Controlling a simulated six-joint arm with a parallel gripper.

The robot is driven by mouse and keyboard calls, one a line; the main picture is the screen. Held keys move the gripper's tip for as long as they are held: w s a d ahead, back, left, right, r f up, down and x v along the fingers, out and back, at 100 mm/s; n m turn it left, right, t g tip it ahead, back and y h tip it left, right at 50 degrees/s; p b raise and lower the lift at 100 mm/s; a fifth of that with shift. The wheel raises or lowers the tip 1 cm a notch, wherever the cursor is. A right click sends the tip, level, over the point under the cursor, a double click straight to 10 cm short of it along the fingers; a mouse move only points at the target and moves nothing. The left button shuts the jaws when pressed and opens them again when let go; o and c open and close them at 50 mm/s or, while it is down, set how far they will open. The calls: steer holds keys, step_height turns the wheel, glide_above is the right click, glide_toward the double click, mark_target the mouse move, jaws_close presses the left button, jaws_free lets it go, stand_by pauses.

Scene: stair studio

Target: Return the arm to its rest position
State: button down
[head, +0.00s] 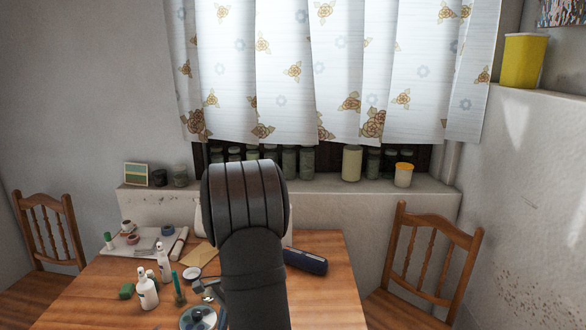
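My dark arm rises at the front middle of the head view, over the wooden table (325,310). Its thick ribbed upper part hides the middle of the table and part of the sill behind. My gripper cannot be made out in this view, so whether it holds anything does not show.
White bottles (147,290), a green stick-like item (178,287) and a round dish (198,318) stand left of my arm. A dark blue case (306,262) lies right of it. Chairs flank the table, left (50,230) and right (432,250). Jars (352,163) line the sill. The table's front right is clear.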

steer(key=x, duration=0.5)
steer(key=shift+s+a+r, duration=0.2)
steer(key=shift+s+a, duration=0.1)
steer(key=shift+s, duration=0.05)
steer(key=shift+s+a, duration=1.1)
steer(key=c, duration=0.9)
jaws_free()
steer(key=shift+s+r, duration=0.1)
steer(key=o, duration=0.9)
steer(key=r+n, duration=0.1)
steer(key=a+r+n, duration=0.1)
steer(key=r, duration=0.1)
steer(key=r+n+h, duration=0.1)
steer(key=r, duration=0.1)
steer(key=shift+s+a+r+t, duration=0.1)
steer(key=shift+s+a+t, duration=0.05)
steer(key=shift+a+t, duration=0.25)
step_height(320, 180, up, 11)
steer(key=s+a+n+t+h, duration=0.2)
steer(key=n, duration=0.4)
step_height(320, 180, down, 10)
steer(key=shift+d, duration=0.2)
